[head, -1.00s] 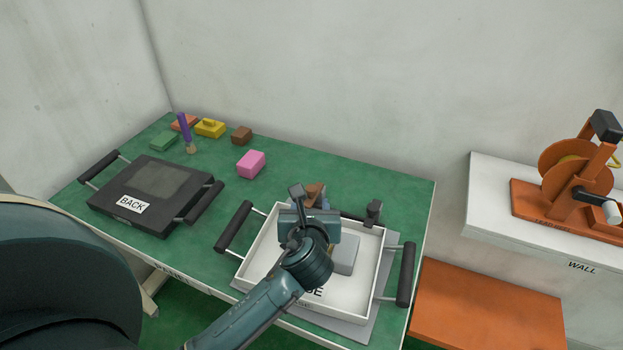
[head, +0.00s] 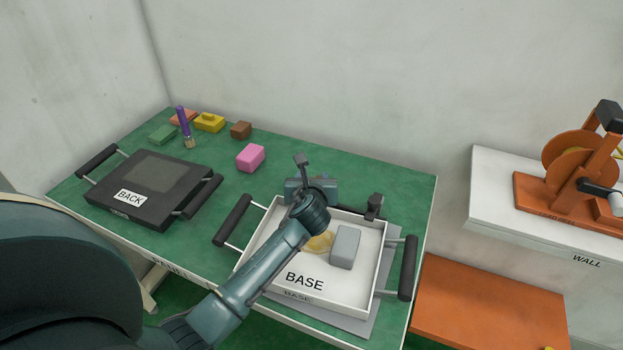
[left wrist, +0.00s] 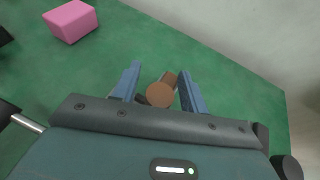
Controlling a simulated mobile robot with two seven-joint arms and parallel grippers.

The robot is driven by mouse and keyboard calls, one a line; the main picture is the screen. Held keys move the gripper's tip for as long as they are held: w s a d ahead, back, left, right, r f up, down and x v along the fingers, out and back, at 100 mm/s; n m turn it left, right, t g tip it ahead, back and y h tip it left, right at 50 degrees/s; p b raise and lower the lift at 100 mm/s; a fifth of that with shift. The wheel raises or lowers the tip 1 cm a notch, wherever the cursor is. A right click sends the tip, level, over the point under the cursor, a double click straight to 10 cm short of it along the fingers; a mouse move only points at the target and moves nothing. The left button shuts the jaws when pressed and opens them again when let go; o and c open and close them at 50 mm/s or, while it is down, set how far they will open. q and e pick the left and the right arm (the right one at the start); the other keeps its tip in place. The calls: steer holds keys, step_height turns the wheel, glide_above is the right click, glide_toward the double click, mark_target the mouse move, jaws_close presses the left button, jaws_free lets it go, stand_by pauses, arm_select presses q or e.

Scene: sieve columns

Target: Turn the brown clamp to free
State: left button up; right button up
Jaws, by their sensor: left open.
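The brown clamp (left wrist: 160,94) shows in the left wrist view as a round brown knob with a small brown arm behind it. It sits between the two blue fingers of my left gripper (left wrist: 160,76), which is open. I cannot tell whether either finger touches it. In the head view my left gripper (head: 311,184) is over the far edge of the white tray marked BASE (head: 262,262), and it hides the clamp there. My right gripper is not in view.
A dark clamp (head: 374,206) stands at the tray's far right corner. A grey block (head: 345,246) lies in the tray. A black BACK panel (head: 150,190), a pink block (head: 250,157), a brush (head: 185,128) and small coloured blocks are to the left.

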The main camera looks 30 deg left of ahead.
arm_select(q)
steer(key=shift+c, duration=0.2)
jaws_close()
stand_by(0.4)
